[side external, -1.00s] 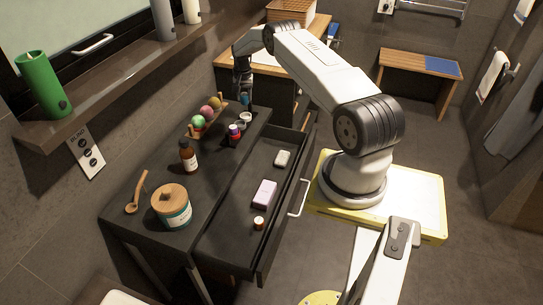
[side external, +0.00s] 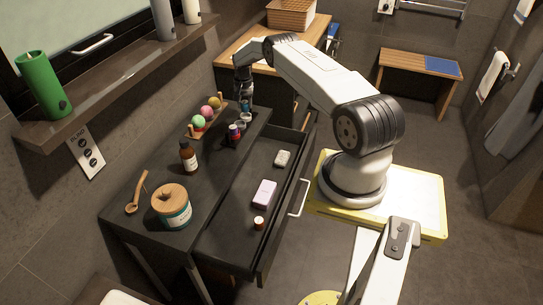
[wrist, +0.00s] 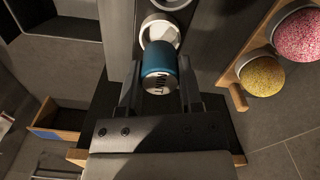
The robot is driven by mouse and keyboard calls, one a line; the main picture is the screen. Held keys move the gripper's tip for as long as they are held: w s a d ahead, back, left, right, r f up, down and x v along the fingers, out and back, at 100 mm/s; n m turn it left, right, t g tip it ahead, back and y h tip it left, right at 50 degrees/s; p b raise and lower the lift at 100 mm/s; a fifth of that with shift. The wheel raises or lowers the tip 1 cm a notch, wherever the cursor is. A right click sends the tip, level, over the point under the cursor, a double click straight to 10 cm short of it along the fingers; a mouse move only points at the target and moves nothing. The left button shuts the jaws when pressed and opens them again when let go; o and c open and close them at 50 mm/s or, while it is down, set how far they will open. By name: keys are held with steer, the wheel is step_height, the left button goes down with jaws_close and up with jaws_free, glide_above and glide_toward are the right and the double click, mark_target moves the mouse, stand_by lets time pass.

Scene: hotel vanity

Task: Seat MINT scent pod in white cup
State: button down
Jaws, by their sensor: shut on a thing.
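The MINT scent pod is a blue cylinder with a pale end lettered MINT (wrist: 160,82). My gripper (wrist: 160,100) is shut on it, with one finger on each side. In the wrist view the white cup (wrist: 148,30) opens just beyond the pod, and the pod covers its near part. I cannot tell whether the pod touches the rim or is above it. In the side view my gripper (side external: 244,92) points down over the far end of the dark vanity top, close to the small cups (side external: 246,118).
A second cup (wrist: 172,4) lies beyond the first. A wooden rack with coloured balls (wrist: 263,76) stands beside them. Dark pods (side external: 234,131) sit nearer the camera. A brown bottle (side external: 188,158) and a lidded jar (side external: 173,208) stand on the top. The drawer (side external: 235,225) is open.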

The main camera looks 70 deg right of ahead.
mark_target(245, 110)
steer(key=shift+f, duration=1.55)
steer(key=shift+f, duration=0.15)
steer(key=shift+c, duration=0.9)
jaws_free()
steer(key=shift+r, duration=3.9)
